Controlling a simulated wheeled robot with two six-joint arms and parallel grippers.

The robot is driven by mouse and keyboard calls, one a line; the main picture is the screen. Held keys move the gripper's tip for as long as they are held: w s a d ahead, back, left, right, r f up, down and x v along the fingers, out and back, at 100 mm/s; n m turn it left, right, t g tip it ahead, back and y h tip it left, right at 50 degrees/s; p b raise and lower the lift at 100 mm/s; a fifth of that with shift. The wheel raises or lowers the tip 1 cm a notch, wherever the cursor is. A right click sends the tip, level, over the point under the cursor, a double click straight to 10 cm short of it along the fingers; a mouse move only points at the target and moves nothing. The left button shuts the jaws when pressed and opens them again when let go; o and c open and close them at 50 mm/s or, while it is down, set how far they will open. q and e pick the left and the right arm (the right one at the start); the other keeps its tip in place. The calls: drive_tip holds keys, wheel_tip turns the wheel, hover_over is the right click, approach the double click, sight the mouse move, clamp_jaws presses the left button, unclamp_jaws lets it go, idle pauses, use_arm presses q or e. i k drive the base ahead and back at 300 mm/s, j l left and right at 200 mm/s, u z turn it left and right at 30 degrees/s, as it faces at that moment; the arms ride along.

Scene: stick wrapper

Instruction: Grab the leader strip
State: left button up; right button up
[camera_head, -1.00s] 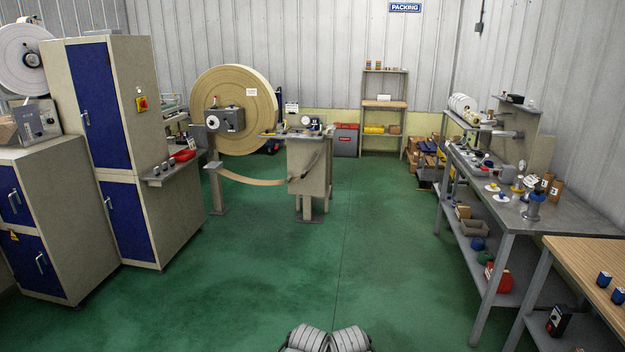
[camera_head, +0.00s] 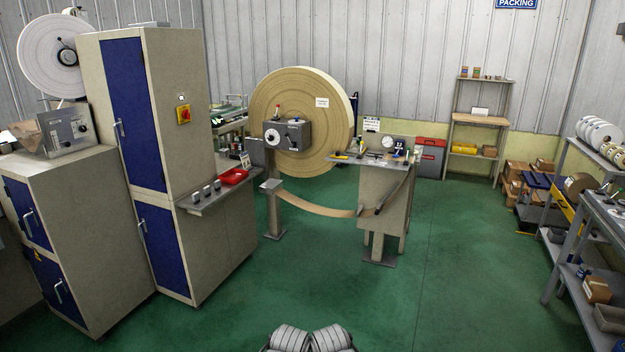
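A tan strip (camera_head: 318,209), which looks like the leader strip, hangs in a shallow sag between a grey post (camera_head: 272,210) and a grey-beige stand (camera_head: 384,205). Behind it stands a large tan roll (camera_head: 303,95) with a grey control box (camera_head: 287,135) in front of its centre. The strip is well ahead of me and nothing of mine touches it. Two grey ribbed parts of my own body show at the bottom edge. Neither of my grippers is in view.
Tall beige cabinets with blue doors (camera_head: 136,115) stand at left, with a small shelf (camera_head: 214,190) jutting out. A grey workbench (camera_head: 606,215) stands at right. Shelving (camera_head: 478,120) is at the back. The green floor (camera_head: 330,285) between me and the strip is clear.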

sight(337, 155)
drive_tip(key=i+z, duration=0.1)
drive_tip(key=i, duration=0.6)
drive_tip(key=i+j+z, duration=0.1)
drive_tip(key=i, duration=0.65)
drive_tip(key=i+j+z, duration=0.1)
drive_tip(key=i+j, duration=0.15)
drive_tip(key=i, duration=0.45)
